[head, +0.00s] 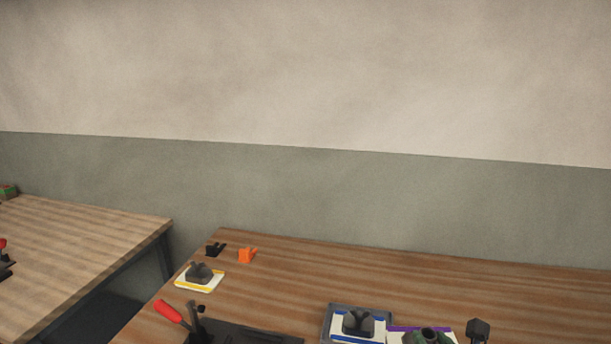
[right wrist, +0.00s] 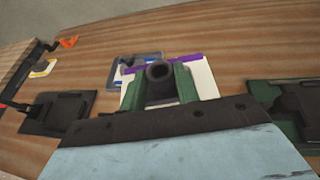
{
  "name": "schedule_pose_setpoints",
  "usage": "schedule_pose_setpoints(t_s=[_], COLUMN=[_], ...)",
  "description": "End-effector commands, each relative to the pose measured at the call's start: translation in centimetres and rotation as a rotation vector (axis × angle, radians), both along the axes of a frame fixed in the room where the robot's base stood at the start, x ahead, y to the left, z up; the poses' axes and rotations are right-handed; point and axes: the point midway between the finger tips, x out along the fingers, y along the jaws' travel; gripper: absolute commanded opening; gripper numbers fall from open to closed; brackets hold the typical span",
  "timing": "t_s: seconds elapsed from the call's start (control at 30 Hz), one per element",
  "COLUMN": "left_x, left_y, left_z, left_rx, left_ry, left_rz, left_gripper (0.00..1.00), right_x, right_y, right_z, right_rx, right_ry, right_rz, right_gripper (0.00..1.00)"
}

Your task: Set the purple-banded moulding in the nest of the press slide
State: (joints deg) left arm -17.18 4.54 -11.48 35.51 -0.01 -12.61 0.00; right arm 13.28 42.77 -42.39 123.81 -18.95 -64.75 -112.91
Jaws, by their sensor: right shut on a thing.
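The purple-banded moulding (head: 404,329) is a white plate with a purple strip along one edge and a dark round boss, at the bottom edge of the head view. It also shows in the right wrist view (right wrist: 208,78). My right gripper (right wrist: 160,84) has its green fingers shut on the boss, one on each side; it also shows in the head view (head: 429,336). I cannot tell whether the plate is lifted clear of the table. A dark fixture with a red-handled lever (head: 245,332) stands left of it; no nest can be made out. My left gripper is not in view.
A blue-banded moulding (head: 379,328) sits in a grey tray (head: 327,323) close to the left of the held one. A yellow-banded moulding (head: 184,281), an orange block (head: 247,255) and a black piece (head: 215,249) lie further left. A green-based fixture (right wrist: 262,94) stands right.

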Motion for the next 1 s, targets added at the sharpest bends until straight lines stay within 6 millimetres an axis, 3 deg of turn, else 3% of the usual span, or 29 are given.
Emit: schedule_pose_setpoints(t_s=[0.03,0.2,0.5,0.8,1.0], left_x=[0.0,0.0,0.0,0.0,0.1], left_y=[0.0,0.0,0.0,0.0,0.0], left_z=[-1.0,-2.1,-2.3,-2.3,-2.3], left_rx=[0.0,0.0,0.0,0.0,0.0], left_ry=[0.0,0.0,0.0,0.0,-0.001], left_rz=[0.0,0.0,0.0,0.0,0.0], left_gripper=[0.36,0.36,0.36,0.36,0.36], right_x=[-1.0,-3.4,-4.4,-5.8,-5.8], right_y=[0.7,2.2,2.8,2.7,2.8], right_z=[0.1,1.2,1.6,-3.8,-4.0], right_rx=[0.003,-0.002,0.0,-0.005,-0.005], right_ry=[-0.004,0.0,0.006,0.007,0.002], right_rz=[0.019,0.061,0.076,0.076,0.08], right_gripper=[0.01,0.01,0.01,0.01,0.01])
